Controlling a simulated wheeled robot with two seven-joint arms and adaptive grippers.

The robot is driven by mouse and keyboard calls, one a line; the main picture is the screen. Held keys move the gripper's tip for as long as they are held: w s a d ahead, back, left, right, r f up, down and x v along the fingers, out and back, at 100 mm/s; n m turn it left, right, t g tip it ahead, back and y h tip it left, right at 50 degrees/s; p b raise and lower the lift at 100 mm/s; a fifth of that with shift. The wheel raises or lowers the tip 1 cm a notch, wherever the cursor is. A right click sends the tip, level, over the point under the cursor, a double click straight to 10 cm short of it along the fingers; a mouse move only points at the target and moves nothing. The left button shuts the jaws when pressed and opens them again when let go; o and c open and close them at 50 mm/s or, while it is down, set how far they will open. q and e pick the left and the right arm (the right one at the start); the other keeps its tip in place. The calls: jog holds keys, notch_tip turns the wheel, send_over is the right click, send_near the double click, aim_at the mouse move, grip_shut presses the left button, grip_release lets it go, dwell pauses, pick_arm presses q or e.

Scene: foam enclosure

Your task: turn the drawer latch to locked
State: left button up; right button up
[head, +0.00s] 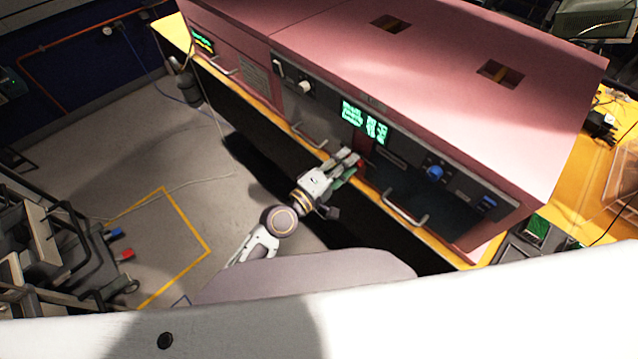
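A long pink cabinet (440,90) with dark front panels stands across the upper right. A blue knob (435,172) sits on the right-hand front panel, and a pale knob (305,87) on the left-hand one. I cannot tell which part is the drawer latch or how it is turned. My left gripper (348,161) is at the middle of the cabinet front, left of the blue knob and apart from it. A small red part (361,165) shows beside its fingertips; contact is unclear. The finger gap is too small to judge. My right gripper is not in view.
Bar handles stick out from the front, including one (405,212) below the blue knob. Green displays (365,122) are above my gripper. A yellow ledge (430,240) runs under the cabinet. Grey floor (130,165) is open at left; a dark cart (55,240) stands there.

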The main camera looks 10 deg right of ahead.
pick_arm(q)
jog(key=v, duration=1)
dwell(0.7)
jog(key=shift+s+a, duration=0.15)
jog(key=shift+m, duration=0.4)
dwell(0.3)
